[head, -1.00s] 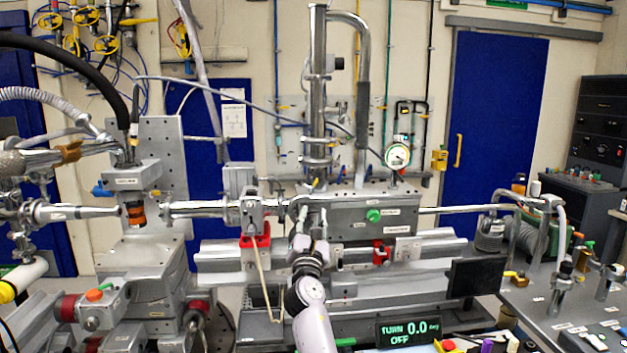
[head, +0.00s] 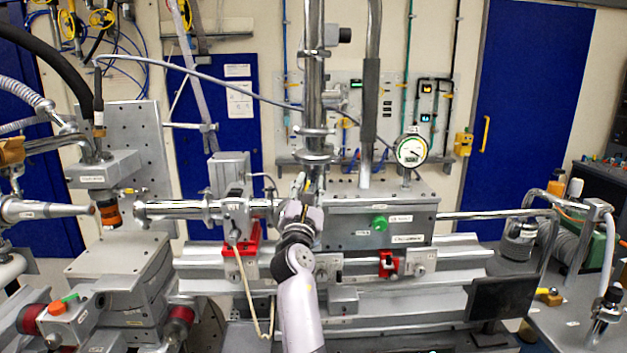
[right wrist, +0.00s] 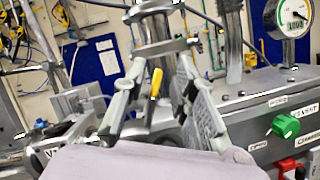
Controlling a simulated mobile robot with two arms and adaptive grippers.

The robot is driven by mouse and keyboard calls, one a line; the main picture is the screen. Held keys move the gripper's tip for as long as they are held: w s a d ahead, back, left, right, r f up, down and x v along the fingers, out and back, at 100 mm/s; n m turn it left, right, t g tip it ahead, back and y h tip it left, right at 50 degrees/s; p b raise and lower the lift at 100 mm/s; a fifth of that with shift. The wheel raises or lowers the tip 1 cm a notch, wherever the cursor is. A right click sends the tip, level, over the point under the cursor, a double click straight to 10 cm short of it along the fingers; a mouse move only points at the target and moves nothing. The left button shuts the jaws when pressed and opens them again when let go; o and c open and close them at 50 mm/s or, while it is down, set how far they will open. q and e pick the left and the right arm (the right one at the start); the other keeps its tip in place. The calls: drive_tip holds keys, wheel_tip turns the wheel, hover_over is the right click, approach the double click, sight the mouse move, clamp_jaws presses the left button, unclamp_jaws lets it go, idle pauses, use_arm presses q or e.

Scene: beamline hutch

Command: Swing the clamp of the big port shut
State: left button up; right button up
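The big port is the thick upright steel tube (head: 314,95) that rises from the grey chamber box. Its flange and clamp (head: 315,154) sit low on the tube, just above my right gripper (head: 306,187). In the right wrist view the flange and clamp (right wrist: 165,47) are close ahead. A yellow-gripped lever (right wrist: 155,82) points down below them. My right gripper (right wrist: 160,78) has its two fingers apart, one on each side of the lever. I cannot tell whether either finger touches it. How far the clamp stands open is unclear. My left gripper is out of view.
The chamber box (head: 380,224) carries a green knob (head: 380,223) on its front. A round gauge (head: 411,150) and a bent pipe (head: 371,110) stand right of the port. A horizontal tube (head: 180,208) runs left.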

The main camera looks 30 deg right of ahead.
drive_tip(key=shift+s+a+r, duration=0.1)
drive_tip(key=shift+a+r, duration=0.15)
drive_tip(key=shift+a, duration=0.05)
drive_tip(key=shift+d+f, duration=0.1)
clamp_jaws()
idle(0.6)
